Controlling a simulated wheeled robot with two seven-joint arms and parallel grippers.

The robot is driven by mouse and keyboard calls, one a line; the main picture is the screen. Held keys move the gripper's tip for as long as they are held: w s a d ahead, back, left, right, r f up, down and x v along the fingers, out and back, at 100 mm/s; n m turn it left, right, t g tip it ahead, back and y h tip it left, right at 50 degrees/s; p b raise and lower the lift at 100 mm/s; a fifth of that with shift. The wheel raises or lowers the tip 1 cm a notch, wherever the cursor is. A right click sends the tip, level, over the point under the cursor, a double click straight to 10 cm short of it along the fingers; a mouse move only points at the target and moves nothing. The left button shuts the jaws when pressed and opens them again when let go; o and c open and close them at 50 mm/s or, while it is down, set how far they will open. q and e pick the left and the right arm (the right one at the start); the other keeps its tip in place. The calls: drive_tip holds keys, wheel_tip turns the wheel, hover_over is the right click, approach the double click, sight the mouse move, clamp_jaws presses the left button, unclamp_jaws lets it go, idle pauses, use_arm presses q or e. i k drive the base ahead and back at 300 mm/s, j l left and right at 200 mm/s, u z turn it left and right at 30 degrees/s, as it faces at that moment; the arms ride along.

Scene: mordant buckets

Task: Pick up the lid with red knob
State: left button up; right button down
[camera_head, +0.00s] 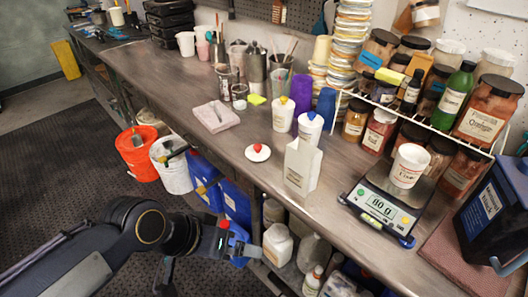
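My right gripper is not in view.
White containers with a yellow knob (283,114) and a blue knob (310,128) stand behind the lid. A white paper bag (302,166) stands to its right, then a scale (378,207) with a cup. Counter (215,150) left of the lid is clear.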

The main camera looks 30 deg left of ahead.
sight(257, 153)
drive_tip(key=i+j+z, duration=0.1)
drive_tip(key=j, duration=0.3)
drive_tip(key=i+j+z, duration=0.15)
drive_tip(key=j, duration=0.25)
drive_tip(key=i+j+z, duration=0.1)
drive_tip(key=j, duration=0.3)
drive_tip(key=i+j+z, duration=0.15)
drive_tip(key=j, duration=0.25)
drive_tip(key=i+j+z, duration=0.1)
drive_tip(key=j, duration=0.35)
